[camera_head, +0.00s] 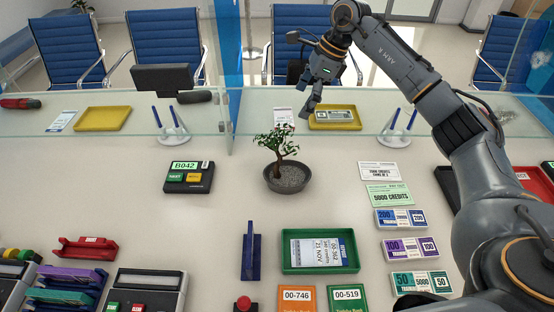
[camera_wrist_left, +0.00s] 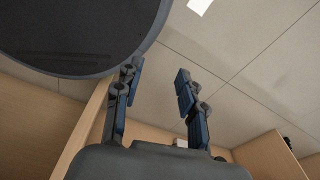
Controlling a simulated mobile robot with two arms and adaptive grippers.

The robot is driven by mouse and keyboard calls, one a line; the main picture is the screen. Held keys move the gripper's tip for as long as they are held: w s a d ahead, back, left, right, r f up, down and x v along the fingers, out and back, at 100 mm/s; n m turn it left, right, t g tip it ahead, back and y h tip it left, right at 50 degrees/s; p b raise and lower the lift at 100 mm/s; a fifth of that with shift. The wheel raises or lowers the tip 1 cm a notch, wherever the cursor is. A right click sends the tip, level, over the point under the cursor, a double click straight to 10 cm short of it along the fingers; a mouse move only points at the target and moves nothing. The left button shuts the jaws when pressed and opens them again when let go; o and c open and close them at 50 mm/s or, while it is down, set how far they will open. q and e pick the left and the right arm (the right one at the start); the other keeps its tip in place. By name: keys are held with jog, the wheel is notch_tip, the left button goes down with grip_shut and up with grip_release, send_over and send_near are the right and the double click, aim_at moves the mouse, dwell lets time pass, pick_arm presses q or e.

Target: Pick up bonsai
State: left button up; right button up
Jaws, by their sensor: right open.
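The bonsai (camera_head: 287,178), a small green tree in a round dark grey pot, stands upright on the counter in the middle of the head view. My right gripper (camera_head: 309,104) is open and empty, above and beyond the bonsai, near the yellow tray at the glass screen. It is apart from the plant. My left gripper (camera_wrist_left: 158,95) shows only in the left wrist view, with its fingers apart and nothing between them. The bonsai is not seen in that view.
A yellow tray (camera_head: 335,125) lies behind the bonsai, with pen stands (camera_head: 397,135) and glass panels nearby. A queue device (camera_head: 189,177) sits to the left. A green tray (camera_head: 319,268) and banknote stacks (camera_head: 400,219) lie in front and right. Counter beside the pot is clear.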

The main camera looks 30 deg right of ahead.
aim_at(288, 133)
jog(key=x, duration=0.1)
jog(key=p+x, duration=0.1)
jog(key=x, duration=0.1)
jog(key=shift+s+a, duration=0.1)
jog(key=shift+s, duration=0.2)
jog(key=p+x, duration=0.1)
jog(key=x, duration=0.3)
jog(key=shift+w+a+f, duration=0.1)
jog(key=shift+w+f, duration=0.05)
jog(key=shift+f, duration=0.2)
jog(key=shift+p+x, duration=1)
jog(key=shift+x, duration=0.2)
notch_tip(288, 133, down, 2)
jog(key=shift+a+f+p, duration=0.15)
jog(key=shift+f+p, duration=0.05)
jog(key=shift+p, duration=0.1)
jog(key=shift+a+f, duration=0.1)
jog(key=shift+f, duration=0.3)
pick_arm(q)
jog(key=r, duration=0.2)
jog(key=s+r, duration=0.1)
jog(key=r, duration=0.1)
jog(key=shift+s+d+r, duration=0.1)
jog(key=shift+s+r, duration=0.05)
jog(key=shift+r, duration=0.2)
pick_arm(e)
jog(key=shift+r, duration=0.1)
jog(key=c, duration=1.8)
